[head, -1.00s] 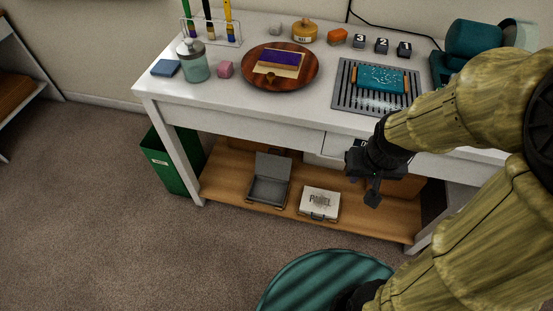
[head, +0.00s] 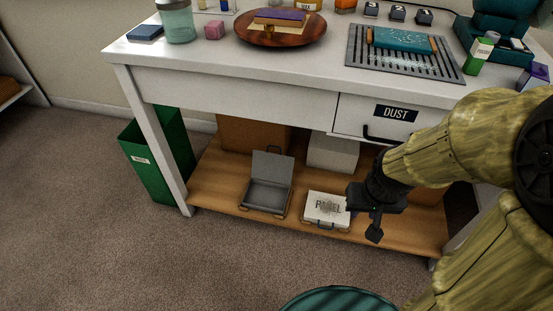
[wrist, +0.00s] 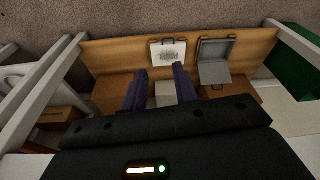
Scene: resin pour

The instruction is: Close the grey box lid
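The grey box (head: 266,195) stands on the wooden lower shelf of the table with its lid (head: 273,166) raised upright at the back. Its inside looks empty. The box also shows in the wrist view (wrist: 214,74), with its lid (wrist: 215,48) open. My gripper (head: 374,232) is in front of the shelf, to the right of the grey box and apart from it. In the wrist view my gripper (wrist: 160,77) has its two fingers spread with nothing between them.
A white box marked PANEL (head: 326,208) sits on the shelf (head: 226,171) right of the grey box. A green bin (head: 160,160) stands left. A DUST drawer (head: 375,117) hangs above the shelf. A green round stool (head: 338,301) stands on the floor in front.

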